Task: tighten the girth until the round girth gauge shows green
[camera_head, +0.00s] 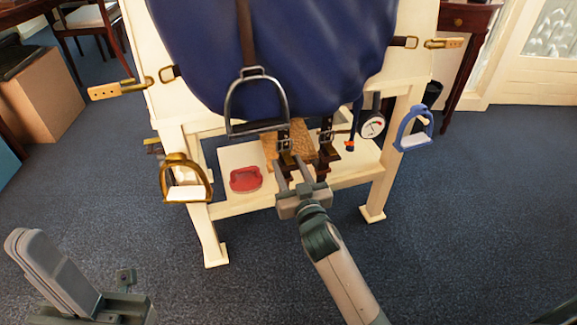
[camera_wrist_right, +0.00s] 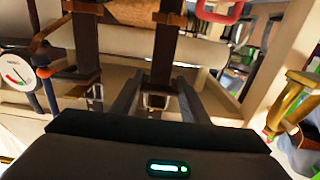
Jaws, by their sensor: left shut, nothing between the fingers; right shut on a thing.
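The saddle stand carries a blue saddle pad (camera_head: 270,50). Below it hang two dark straps with buckles, the left one (camera_head: 284,140) and the right one (camera_head: 326,137). My right gripper (camera_head: 290,167) is shut on the left strap's lower end; the wrist view shows this strap (camera_wrist_right: 165,55) and a buckle (camera_wrist_right: 154,101) between the fingers. The round girth gauge (camera_head: 372,127) hangs at the right and also shows in the wrist view (camera_wrist_right: 15,75). Its face is white with coloured marks; the needle's zone is too small to tell. My left gripper (camera_head: 125,278) is low at left, empty and far from the straps.
A brass stirrup (camera_head: 185,178) hangs left, a blue stirrup (camera_head: 414,128) right, and a dark metal stirrup (camera_head: 258,95) above the straps. The carpet (camera_head: 470,220) in front is clear.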

